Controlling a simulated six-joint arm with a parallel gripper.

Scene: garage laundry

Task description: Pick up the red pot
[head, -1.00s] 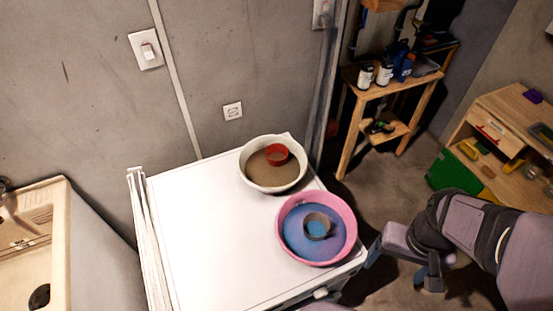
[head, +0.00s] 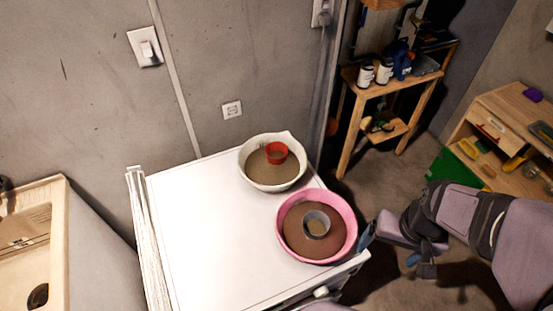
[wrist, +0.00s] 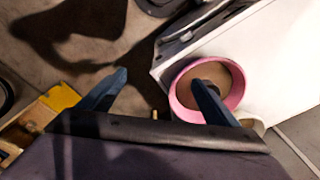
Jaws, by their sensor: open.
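The small red pot (head: 276,153) stands inside a white bowl (head: 258,183) at the back right of the white machine top. A grey pot (head: 317,223) stands in the pink bowl (head: 345,205), nearer to my gripper. My gripper (head: 390,248) is open and empty, right of the machine's front right corner and apart from the red pot. In the wrist view my gripper (wrist: 160,77) has its fingers spread, one across the pink bowl (wrist: 177,103) in the picture. The red pot does not show there; the white bowl's edge (wrist: 259,126) peeks out behind a finger.
The white machine top (head: 205,235) is clear on its left. The grey wall (head: 220,60) stands close behind the bowls. A wooden shelf (head: 395,90) with bottles is at the back right. A beige sink (head: 50,225) is at left.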

